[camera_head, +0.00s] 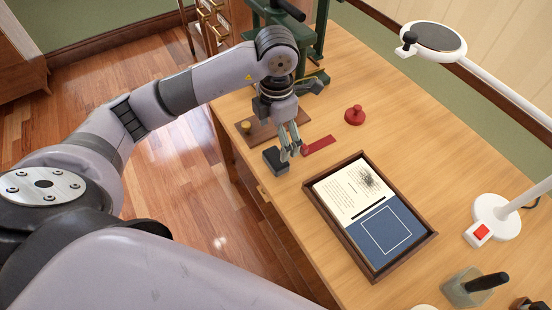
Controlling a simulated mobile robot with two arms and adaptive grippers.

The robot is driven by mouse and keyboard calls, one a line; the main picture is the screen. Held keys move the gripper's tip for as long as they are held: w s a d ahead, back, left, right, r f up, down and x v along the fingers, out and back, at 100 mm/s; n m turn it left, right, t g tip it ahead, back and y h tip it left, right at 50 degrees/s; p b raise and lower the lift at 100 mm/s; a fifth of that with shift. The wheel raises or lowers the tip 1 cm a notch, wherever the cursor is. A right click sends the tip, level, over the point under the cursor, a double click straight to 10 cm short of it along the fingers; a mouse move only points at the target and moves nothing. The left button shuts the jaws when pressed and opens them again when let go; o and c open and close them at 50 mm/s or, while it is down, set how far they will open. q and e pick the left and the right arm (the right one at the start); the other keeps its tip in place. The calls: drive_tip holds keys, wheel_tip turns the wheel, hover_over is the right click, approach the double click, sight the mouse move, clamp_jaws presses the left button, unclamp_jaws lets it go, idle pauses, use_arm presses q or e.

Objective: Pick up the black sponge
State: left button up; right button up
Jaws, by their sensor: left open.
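A dark block that looks like the black sponge (274,163) lies on the wooden table (340,85) near its left edge. My left gripper (290,151) points down just at the right side of the sponge, with its fingers apart. The fingers overlap the sponge's right end in the picture, and I cannot tell whether they touch it. My right gripper is out of view.
A red strip (319,144) lies just right of the fingers. A brown board with a yellow knob (246,127) lies behind. A green press (320,30) stands at the back. A framed tray (402,266) with a page and blue cover, a red stamp (354,116) and a white lamp (495,216) are to the right.

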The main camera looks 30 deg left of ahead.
sight(276, 157)
use_arm(q)
wheel_tip(276, 157, down, 3)
drive_tip(key=shift+f, duration=0.1)
drive_tip(key=shift+s+d+f+p, duration=0.15)
drive_tip(key=shift+f+p, duration=0.2)
drive_tip(key=shift+f, duration=1)
drive_tip(key=shift+s+a+f+p, duration=0.1)
drive_tip(key=shift+f+p, duration=0.25)
drive_tip(key=shift+f, duration=1)
drive_tip(key=shift+c, duration=0.3)
drive_tip(key=c, duration=1.1)
